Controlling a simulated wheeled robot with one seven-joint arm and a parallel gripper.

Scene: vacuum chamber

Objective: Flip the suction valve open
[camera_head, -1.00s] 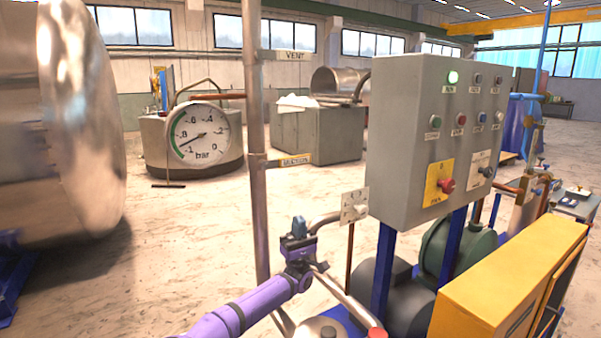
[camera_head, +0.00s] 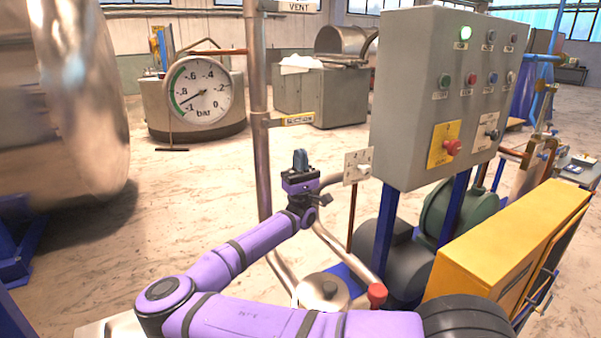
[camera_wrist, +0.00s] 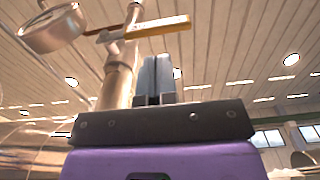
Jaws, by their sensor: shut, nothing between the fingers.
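A "SUCTION" label (camera_head: 290,119) with a yellow edge sticks out from the tall vertical pipe (camera_head: 257,70) in the head view. The valve's handle cannot be made out clearly there. My gripper (camera_head: 300,160) points upward, right of the pipe and below the label, with its fingers together and nothing between them. In the wrist view, looking up, my closed fingers (camera_wrist: 156,80) stand just right of a pipe (camera_wrist: 118,85). A yellow-edged bar (camera_wrist: 155,28) crosses above the fingertips, apart from them. I cannot tell whether it is the label or a handle.
A grey control box (camera_head: 430,90) with a lit green lamp stands right of my gripper. A small plate with a knob (camera_head: 358,167) is close on the right. A yellow cabinet (camera_head: 490,260) and green motor (camera_head: 450,210) lie lower right. The large gauge (camera_head: 201,90) is behind left.

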